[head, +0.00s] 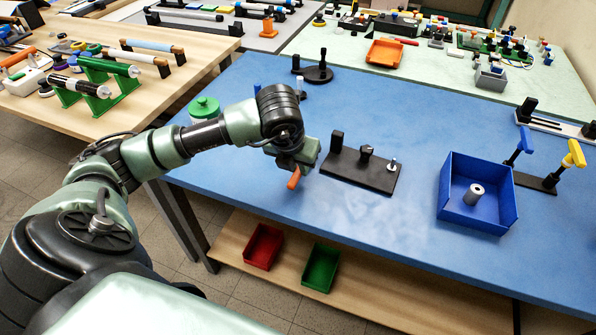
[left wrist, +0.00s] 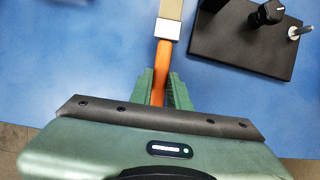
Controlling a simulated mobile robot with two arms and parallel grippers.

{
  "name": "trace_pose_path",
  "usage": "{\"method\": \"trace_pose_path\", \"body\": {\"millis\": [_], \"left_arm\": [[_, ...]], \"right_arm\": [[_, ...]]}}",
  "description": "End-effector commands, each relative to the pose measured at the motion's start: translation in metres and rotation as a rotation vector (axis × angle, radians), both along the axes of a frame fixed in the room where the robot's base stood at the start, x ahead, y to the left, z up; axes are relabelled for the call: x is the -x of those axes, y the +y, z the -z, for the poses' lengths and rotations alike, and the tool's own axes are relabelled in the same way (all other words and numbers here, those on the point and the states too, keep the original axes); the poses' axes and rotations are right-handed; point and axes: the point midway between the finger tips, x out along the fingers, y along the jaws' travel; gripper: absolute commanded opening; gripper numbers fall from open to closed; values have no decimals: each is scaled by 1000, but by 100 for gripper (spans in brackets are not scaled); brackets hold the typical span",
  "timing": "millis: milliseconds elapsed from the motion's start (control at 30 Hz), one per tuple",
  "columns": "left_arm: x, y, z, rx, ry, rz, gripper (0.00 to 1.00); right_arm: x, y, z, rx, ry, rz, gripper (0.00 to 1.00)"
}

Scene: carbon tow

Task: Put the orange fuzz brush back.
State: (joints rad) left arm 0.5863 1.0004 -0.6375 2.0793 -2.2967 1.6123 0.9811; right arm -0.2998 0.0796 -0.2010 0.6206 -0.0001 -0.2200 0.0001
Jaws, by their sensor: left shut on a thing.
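The fuzz brush has an orange handle (head: 294,180), which shows below my left gripper (head: 297,167) in the head view. In the left wrist view, the handle (left wrist: 161,72) lies between my left gripper's green fingers (left wrist: 162,88), which are shut on it. Its white ferrule (left wrist: 168,29) and flat beige head (left wrist: 171,8) point to the top edge, where the head is cut off. The brush is over the blue table (head: 400,100), left of a black plate with posts (head: 362,172). My right gripper is not in view.
A blue bin (head: 452,205) holding a grey spool (head: 474,194) stands right, beside a black stand (head: 536,182) with blue and yellow handled tools. A green-lidded jar (head: 204,107) and a black round stand (head: 318,73) are behind my arm. Bare table lies in front of the plate.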

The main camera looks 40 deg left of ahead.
Motion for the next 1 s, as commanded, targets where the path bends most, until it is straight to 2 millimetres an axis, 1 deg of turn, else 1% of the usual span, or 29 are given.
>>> {"method": "trace_pose_path", "body": {"millis": [33,133,200,467,500,533,567,867,1000], "left_arm": [[1,-1,10,1,5,0,0],[1,-1,20,2,3,0,0],[0,0,23,1,1,0,0],[0,0,24,1,0,0,0],[0,0,24,1,1,0,26],[0,0,24,1,1,0,34],[0,0,24,1,1,0,39],[0,0,23,1,0,0,39],[3,-1,14,1,-2,2,39]], "right_arm": [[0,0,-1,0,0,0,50],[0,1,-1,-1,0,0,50],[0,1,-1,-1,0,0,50],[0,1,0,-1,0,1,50],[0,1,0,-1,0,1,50],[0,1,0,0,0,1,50],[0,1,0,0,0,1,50],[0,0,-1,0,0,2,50],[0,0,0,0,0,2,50]]}}
